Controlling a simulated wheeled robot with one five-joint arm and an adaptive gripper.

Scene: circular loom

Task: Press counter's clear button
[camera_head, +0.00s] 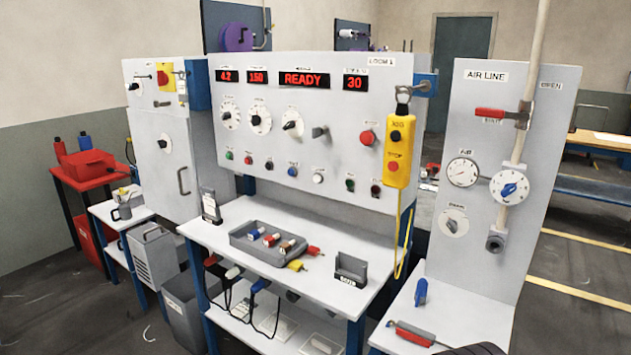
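The loom panel (300,120) is a light grey upright board with red digital displays along its top. The display at its right reads 30 (355,82); its small label is too small to read. My gripper's fingers do not show. A dark rounded shape cuts in at the bottom edge; I cannot tell what it is.
A yellow pendant (397,150) hangs at the panel's right with its cable. Below stands a white table (215,240) with a grey tray (240,240) of coloured pieces and a dark holder (351,268). The air line board (480,130) stands at right.

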